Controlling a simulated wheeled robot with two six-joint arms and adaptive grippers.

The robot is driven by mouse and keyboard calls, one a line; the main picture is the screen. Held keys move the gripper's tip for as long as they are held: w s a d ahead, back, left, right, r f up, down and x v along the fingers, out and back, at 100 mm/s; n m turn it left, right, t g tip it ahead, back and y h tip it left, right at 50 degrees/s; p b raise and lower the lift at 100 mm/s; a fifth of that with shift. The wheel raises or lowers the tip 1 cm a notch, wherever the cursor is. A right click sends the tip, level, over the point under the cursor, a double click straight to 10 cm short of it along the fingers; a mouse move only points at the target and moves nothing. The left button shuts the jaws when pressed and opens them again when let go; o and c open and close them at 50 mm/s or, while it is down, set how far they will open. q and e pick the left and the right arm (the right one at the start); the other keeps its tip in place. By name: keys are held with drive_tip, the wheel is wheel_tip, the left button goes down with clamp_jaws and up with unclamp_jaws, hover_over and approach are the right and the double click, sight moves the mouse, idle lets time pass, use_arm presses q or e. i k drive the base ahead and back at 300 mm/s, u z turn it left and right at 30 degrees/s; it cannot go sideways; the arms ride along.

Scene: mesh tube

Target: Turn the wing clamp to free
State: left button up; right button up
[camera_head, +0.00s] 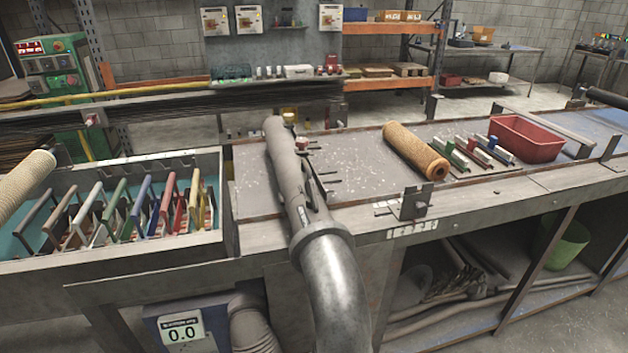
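No part that I can surely call the wing clamp shows. A small metal bracket (415,201) stands at the bench's front edge, above a pale marked strip (411,229). A tan mesh tube (412,148) lies on the bench right of the pipe.
A red bin (527,139) and several coloured bars (462,158) are at right. Bare bench (372,187) lies between.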

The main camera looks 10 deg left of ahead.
sight(307, 188)
drive_tip(key=u, duration=0.05)
drive_tip(key=k, duration=0.5)
drive_tip(key=z, duration=2.05)
drive_tip(key=i, duration=1.6)
drive_tip(key=u, duration=2.3)
